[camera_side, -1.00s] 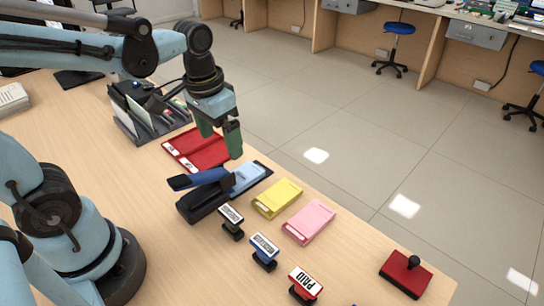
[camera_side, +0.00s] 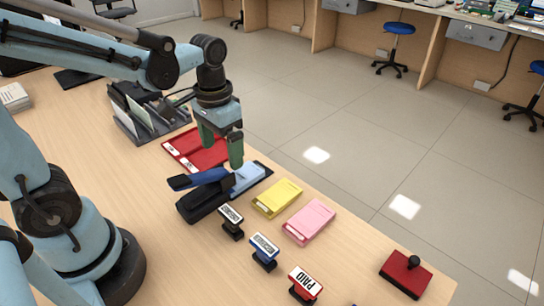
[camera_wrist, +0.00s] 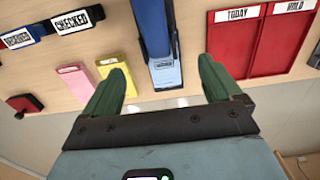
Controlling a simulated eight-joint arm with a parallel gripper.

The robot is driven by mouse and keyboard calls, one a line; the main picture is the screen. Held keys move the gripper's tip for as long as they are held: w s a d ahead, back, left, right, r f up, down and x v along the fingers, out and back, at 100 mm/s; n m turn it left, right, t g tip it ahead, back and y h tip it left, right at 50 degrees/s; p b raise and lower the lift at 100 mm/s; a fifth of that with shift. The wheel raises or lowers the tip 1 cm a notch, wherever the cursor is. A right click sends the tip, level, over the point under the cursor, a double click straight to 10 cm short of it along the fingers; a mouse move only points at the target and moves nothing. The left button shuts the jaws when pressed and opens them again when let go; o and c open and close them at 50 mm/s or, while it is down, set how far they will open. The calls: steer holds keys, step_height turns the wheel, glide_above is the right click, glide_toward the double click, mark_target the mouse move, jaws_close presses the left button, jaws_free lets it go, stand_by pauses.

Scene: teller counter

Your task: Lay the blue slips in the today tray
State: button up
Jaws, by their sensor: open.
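The red tray (camera_side: 212,157) has two compartments, and the wrist view shows the labels TODAY and HOLD. The TODAY compartment (camera_wrist: 232,45) is the one nearer the slips. My gripper (camera_side: 221,150) points down with its green fingers apart and empty. It hangs above the area of slips and tray and hides part of the tray in the side view.
A stapler (camera_side: 203,192) with a blue top stands close by the slips. Yellow slips (camera_side: 277,199) and pink slips (camera_side: 309,222) lie to the right. Several stamps, including PAID (camera_side: 305,284), stand in front. A grey organizer (camera_side: 150,118) stands behind. The counter edge is close beyond the slips.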

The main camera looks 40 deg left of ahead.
mark_target(227, 179)
steer(key=shift+f, duration=4.75)
steer(key=shift+w, duration=0.1)
steer(key=c, duration=1.2)
